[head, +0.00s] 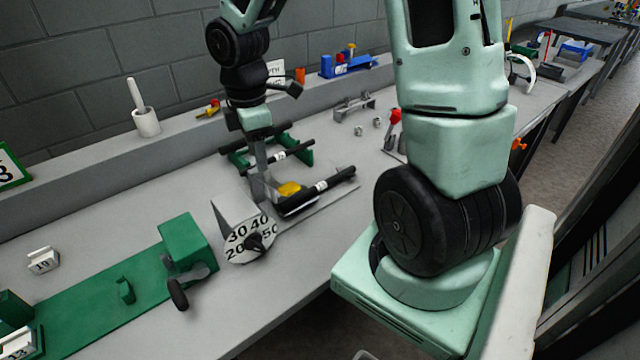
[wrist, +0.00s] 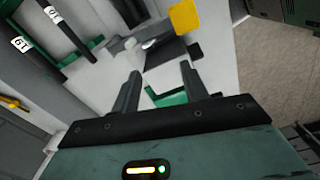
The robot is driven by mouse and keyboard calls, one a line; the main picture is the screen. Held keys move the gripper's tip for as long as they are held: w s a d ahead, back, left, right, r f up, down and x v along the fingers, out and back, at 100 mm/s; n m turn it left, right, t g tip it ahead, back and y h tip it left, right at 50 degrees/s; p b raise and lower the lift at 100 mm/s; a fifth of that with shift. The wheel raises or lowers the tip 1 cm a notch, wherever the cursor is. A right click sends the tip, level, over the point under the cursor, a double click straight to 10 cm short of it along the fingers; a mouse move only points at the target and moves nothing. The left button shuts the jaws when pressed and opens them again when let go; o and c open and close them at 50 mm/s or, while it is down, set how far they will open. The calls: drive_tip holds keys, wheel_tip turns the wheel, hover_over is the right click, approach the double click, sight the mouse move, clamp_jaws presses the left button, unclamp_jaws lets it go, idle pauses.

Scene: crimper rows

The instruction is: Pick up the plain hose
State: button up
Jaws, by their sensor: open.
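Black hoses show in two places. One dark hose with a white tag (head: 281,157) lies on a green rack (head: 306,150). Another tagged dark hose (head: 340,178) lies in front of it, by the grey device with a yellow part (head: 289,188). In the wrist view, two tagged hoses (wrist: 38,56) (wrist: 68,31) run along the upper left. I cannot tell which hose is the plain one. My gripper (head: 262,178) points down beside the yellow part, apart from the hoses in the wrist view. Its fingers (wrist: 161,74) are open, with nothing visible held between them.
A numbered dial (head: 240,245) and a green block with a black roller (head: 186,245) stand at the front. A white mortar-like cup (head: 146,122) sits on the back ledge. The bench front right of the dial is clear.

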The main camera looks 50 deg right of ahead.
drive_tip(key=d+n, duration=0.1)
drive_tip(key=d, duration=0.9)
drive_tip(key=n+p, duration=0.1)
drive_tip(key=n, duration=0.1)
hover_over(329, 179)
wheel_tip(329, 179, down, 3)
wheel_tip(329, 179, down, 17)
drive_tip(key=shift+r+p, duration=0.1)
drive_tip(key=shift+p, duration=0.2)
clamp_jaws()
